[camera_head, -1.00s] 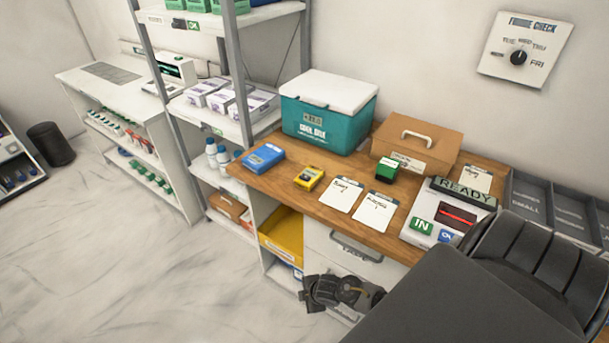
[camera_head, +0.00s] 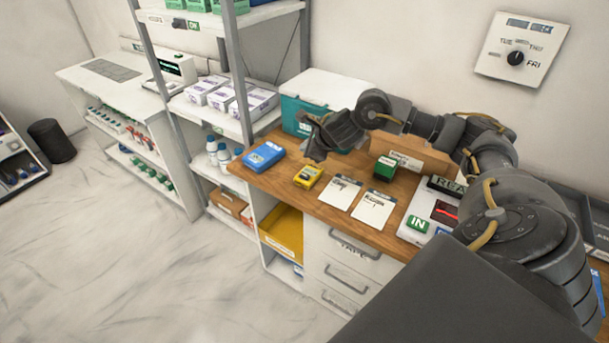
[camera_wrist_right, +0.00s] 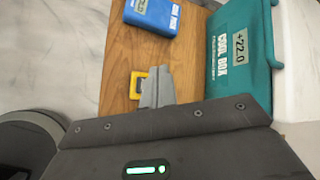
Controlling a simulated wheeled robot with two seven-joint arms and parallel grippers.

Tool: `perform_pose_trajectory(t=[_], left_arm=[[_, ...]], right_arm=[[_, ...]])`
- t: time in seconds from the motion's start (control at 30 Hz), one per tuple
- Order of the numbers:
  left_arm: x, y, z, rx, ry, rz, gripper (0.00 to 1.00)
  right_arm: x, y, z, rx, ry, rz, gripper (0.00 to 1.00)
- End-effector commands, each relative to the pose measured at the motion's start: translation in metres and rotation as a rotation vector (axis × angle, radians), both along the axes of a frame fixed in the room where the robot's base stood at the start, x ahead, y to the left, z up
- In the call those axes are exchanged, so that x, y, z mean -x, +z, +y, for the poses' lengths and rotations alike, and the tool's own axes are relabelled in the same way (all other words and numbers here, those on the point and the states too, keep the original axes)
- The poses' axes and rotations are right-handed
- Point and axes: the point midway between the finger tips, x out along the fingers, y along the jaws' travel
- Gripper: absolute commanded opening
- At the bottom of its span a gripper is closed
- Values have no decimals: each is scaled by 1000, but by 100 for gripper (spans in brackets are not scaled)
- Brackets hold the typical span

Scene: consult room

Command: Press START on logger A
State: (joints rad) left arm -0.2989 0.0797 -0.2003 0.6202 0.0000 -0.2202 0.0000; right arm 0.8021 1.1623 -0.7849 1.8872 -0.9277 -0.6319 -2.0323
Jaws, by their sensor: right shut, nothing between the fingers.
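A small yellow device with a dark face (camera_head: 308,176) lies on the wooden desk; I take it for the logger, but its label is too small to read. My right gripper (camera_head: 312,152) is shut and empty, above the desk just behind and over the yellow device. In the right wrist view the closed fingertips (camera_wrist_right: 157,90) overlap the yellow device (camera_wrist_right: 134,86), covering part of it; whether they touch it I cannot tell. A blue box-like device (camera_head: 263,156) lies to its left, and shows a small display in the right wrist view (camera_wrist_right: 152,14). My left gripper is not in view.
A teal cool box with white lid (camera_head: 305,105) stands behind my gripper; its display reads +22.0 in the wrist view. Two white cards (camera_head: 374,208), a green block (camera_head: 384,169) and an IN/READY unit (camera_head: 416,224) are to the right. A shelf post stands left.

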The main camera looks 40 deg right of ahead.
Motion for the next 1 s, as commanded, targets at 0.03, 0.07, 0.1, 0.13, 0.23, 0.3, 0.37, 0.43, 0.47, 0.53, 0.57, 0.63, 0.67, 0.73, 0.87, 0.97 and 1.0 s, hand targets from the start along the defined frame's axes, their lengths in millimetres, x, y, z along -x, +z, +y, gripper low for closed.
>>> perform_pose_trajectory(t=[0.03,0.07,0.1,0.13,0.23,0.3,0.37,0.43,0.47,0.53,0.57,0.63,0.67,0.73,0.87,0.97,1.0], left_arm=[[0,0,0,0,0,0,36],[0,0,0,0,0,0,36],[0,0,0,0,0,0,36],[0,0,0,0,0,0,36],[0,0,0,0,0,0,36],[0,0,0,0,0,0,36],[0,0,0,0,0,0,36],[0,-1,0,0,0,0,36],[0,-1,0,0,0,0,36],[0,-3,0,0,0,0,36],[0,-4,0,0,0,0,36],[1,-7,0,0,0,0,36],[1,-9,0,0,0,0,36],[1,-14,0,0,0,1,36],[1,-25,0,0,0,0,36],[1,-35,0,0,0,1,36],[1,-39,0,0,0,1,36]], right_arm=[[0,3,-3,16,9,1,0],[1,3,-4,23,14,2,0],[1,4,-5,27,17,3,0],[1,4,-5,28,18,3,0],[1,4,-4,27,18,3,0],[0,4,-4,27,17,3,0],[1,4,-4,26,16,3,0],[0,3,-4,25,16,2,0],[0,2,-4,25,16,2,0],[0,0,-4,24,15,2,0],[0,-2,-4,24,15,2,0],[1,-7,-4,24,14,3,0],[1,-9,-4,24,14,3,0],[1,-16,-4,23,15,3,0],[1,-32,-4,23,15,3,0],[1,-46,-4,24,15,4,0],[1,-52,-4,24,14,4,0]])
